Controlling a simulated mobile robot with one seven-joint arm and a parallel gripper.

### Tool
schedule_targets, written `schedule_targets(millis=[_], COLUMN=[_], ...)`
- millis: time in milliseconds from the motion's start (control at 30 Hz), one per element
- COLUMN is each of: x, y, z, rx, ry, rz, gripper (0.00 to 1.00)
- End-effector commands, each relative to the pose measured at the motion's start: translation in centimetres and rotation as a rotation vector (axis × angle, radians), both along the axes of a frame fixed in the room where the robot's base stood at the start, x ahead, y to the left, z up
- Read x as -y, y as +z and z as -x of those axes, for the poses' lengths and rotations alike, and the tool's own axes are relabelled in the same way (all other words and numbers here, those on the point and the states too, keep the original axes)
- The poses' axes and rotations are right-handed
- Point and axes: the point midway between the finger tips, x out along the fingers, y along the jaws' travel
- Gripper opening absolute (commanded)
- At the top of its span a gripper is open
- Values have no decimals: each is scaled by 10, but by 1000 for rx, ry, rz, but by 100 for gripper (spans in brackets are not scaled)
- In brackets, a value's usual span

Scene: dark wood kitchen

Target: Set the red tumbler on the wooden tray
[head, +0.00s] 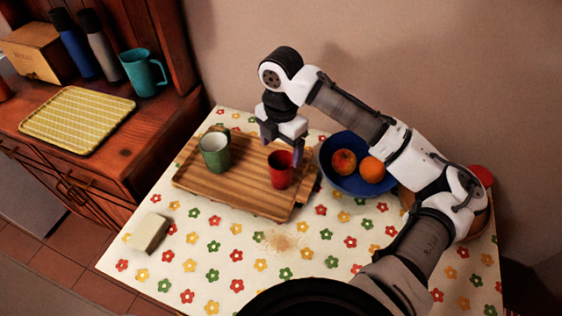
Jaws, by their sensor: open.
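The red tumbler (280,170) stands upright on the right part of the wooden tray (238,193). The tray lies on the flowered tablecloth and also holds a green mug (215,151) toward its left end. My gripper (282,148) is open and points down at the red tumbler's top. One finger is just to the right of the rim and the other is at its upper left. I cannot tell whether the fingers touch the tumbler.
A blue bowl (338,181) with two orange-red fruits stands close to the tray's right side. A pale block (149,233) lies at the front left of the table. The tablecloth (230,262) has free room in front of the tray, with a crumb-like patch (280,242).

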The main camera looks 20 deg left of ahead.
Motion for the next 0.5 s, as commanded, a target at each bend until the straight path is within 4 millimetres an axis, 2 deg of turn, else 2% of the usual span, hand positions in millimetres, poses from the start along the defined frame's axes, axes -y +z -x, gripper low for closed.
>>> schedule_targets(millis=[100, 200, 500], x=[0, 0, 0], y=[20, 33, 43], z=[0, 0, 0], rx=[1, 1, -1], ry=[2, 0, 0], rz=[0, 0, 0], gripper=[80, 80, 80])
